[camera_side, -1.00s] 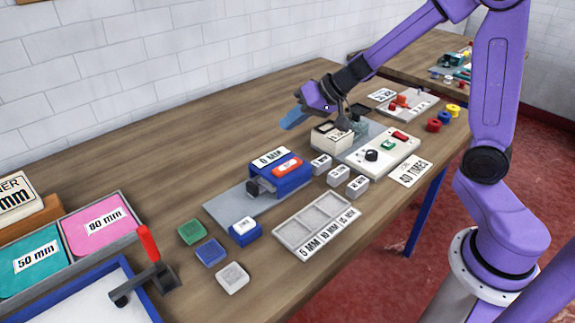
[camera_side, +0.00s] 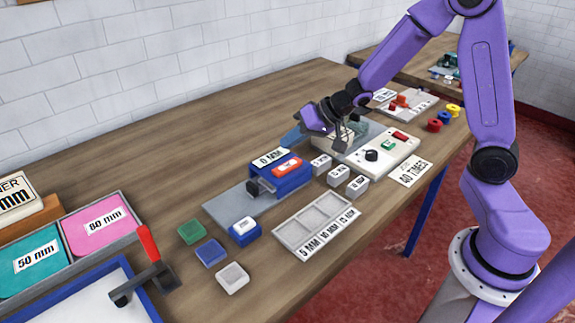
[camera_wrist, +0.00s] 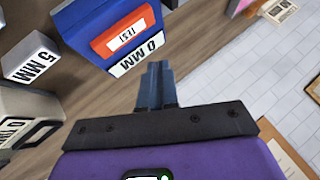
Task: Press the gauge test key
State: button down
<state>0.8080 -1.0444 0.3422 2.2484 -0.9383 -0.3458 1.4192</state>
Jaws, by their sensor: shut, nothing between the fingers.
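The gauge (camera_side: 280,178) is a blue block with a white "0 MM" label on a grey plate in the side view. Its test key (camera_side: 287,166) is the red-orange key with a white label on top. The wrist view shows the key (camera_wrist: 122,36), marked "TEST", on the blue gauge (camera_wrist: 80,22) at the upper left. My gripper (camera_side: 292,137) is shut and empty, above and behind the gauge in the side view.
Small grey labelled blocks (camera_side: 338,174) stand right of the gauge. A white panel (camera_side: 385,152) with a black knob and green and red keys stands beyond them. A grey sorting tray (camera_side: 300,230) lies in front.

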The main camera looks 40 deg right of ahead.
aim_at(291, 165)
jog(key=shift+f, duration=1.75)
jog(key=shift+f, duration=0.1)
dwell(0.7)
jog(key=shift+f, duration=0.3)
jog(key=shift+f, duration=0.45)
dwell(0.7)
jog(key=shift+r, duration=0.9)
jog(key=shift+r, duration=2.5)
